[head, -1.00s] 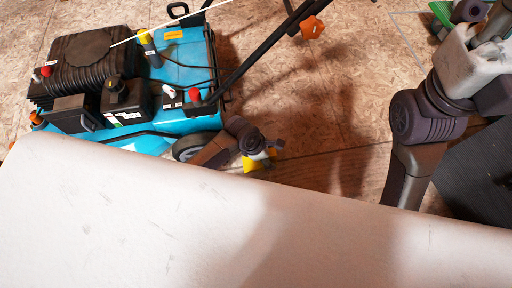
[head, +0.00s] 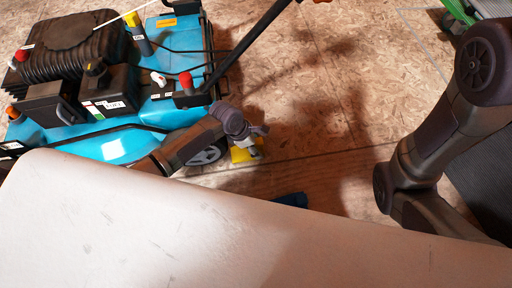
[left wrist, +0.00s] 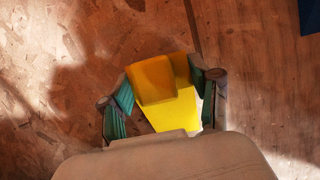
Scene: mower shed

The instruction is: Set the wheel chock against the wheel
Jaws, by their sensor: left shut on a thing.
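The yellow wheel chock (head: 241,154) is at floor level just right of the mower's wheel (head: 207,155) in the head view. The wheel is partly hidden by my left arm, and I cannot tell whether chock and wheel touch. My left gripper (head: 257,147) is shut on the chock. In the left wrist view the chock (left wrist: 155,82) sits between the two green-padded fingers of my left gripper (left wrist: 165,97). The wheel cannot be made out there. My right arm shows at the right of the head view, but its gripper is out of the picture.
The blue mower (head: 115,146) with its black engine stands at the left; its dark handle bar (head: 250,45) rises to the upper right. A blue item (head: 291,200) lies on the wood floor, partly hidden by a pale surface (head: 230,235) in front. The middle floor is clear.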

